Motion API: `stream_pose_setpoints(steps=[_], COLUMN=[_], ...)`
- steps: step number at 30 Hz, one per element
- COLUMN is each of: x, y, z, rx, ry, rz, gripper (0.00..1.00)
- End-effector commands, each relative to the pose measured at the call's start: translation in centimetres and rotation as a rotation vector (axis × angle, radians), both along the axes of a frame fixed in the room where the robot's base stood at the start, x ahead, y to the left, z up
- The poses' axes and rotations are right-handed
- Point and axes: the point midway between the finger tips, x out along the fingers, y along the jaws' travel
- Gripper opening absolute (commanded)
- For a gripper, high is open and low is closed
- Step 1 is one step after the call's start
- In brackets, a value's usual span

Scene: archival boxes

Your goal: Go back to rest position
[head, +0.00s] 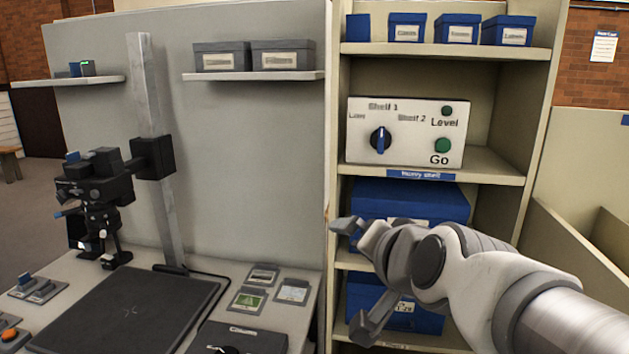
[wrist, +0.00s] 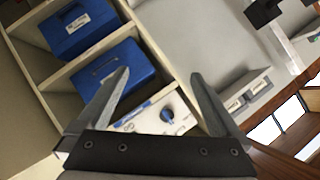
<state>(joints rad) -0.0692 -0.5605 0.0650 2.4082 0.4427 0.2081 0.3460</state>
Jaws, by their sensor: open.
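My gripper (head: 350,275) is in front of the shelf unit at the right of the head view, with its fingers spread and nothing between them. In the wrist view, my gripper (wrist: 168,92) is open, its two fingers apart over a tilted view of the shelves. The arm reaches in from the lower right of the head view. Behind it, a large blue box (head: 410,200) stands on a shelf and a second blue box (head: 422,318) stands one shelf lower; the arm partly hides both.
A white control panel (head: 405,132) with a dial and green buttons stands on the shelf above. Small blue boxes (head: 457,29) line the top shelf. At left, a copy stand (head: 150,150) rises from a table with a dark board (head: 150,308). A low wooden partition (head: 575,250) is at right.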

Motion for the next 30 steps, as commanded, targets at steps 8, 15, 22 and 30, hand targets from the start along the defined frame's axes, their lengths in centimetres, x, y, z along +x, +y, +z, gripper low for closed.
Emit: stream_pose_setpoints(steps=[8,15,22,30], x=[-9.0,-14.3,-14.2,-14.2], y=[-4.1,-7.3,-7.2,-7.2], z=[-7.2,-6.0,-0.4,5.9], rx=[-0.439,-0.629,-0.625,-0.624], ry=[0.323,0.516,0.515,0.514], rz=[0.251,0.365,0.364,0.364], gripper=[1.0,1.0,1.0,1.0])
